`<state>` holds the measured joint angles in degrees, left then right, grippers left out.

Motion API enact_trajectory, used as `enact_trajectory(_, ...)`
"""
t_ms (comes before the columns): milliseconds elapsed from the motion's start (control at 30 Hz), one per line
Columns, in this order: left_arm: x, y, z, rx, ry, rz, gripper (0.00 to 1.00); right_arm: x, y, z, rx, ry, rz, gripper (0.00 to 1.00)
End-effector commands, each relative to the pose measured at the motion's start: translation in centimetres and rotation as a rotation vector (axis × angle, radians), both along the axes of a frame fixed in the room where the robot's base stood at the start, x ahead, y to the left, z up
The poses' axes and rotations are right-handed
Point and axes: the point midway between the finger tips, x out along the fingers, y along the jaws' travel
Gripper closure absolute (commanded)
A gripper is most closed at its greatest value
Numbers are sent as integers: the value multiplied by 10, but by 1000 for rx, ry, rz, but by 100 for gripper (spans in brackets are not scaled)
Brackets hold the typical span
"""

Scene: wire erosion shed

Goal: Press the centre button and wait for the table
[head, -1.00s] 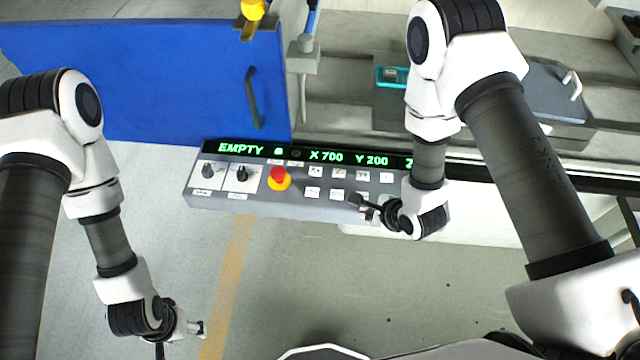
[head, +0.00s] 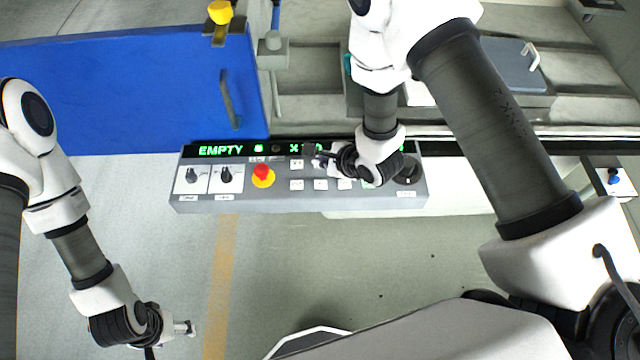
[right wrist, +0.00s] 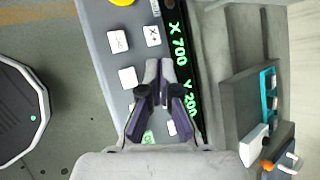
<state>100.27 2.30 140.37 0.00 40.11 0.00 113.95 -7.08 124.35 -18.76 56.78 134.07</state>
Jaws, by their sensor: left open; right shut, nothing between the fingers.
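The grey control panel (head: 240,200) has a dark display strip (head: 222,150) reading "EMPTY" in green. Two rows of small pale buttons (head: 297,185) lie on its face; their labels are too small in the head view to pick out the centre button. My right gripper (head: 312,152) is shut and empty over the upper row and display edge. In the right wrist view, its closed fingertips (right wrist: 160,63) hang over the panel between a pale button (right wrist: 127,77) and the display; contact cannot be told. A green-marked button (right wrist: 148,137) shows by the fingers. My left gripper (head: 190,327) is open, over the floor.
A red stop knob on yellow (head: 263,175) and two black selector knobs (head: 226,175) sit at the panel's left. A blue door (head: 120,90) stands behind it. The machine bed with a blue-grey plate (head: 500,65) lies behind right. Floor in front is clear.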

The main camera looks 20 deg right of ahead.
Motion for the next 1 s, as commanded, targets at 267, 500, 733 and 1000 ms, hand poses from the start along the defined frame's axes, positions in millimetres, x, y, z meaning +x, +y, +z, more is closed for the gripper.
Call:
enact_trajectory(267,0,0,-49,0,0,0,36,0,0,-47,0,0,0,100)
enact_trajectory(500,0,0,-66,0,0,0,36,-1,0,-73,0,2,0,100)
enact_trajectory(733,0,0,-66,0,0,0,36,0,0,-77,0,0,0,100)
enact_trajectory(1000,0,0,-66,0,0,0,36,0,0,-76,0,0,0,100)
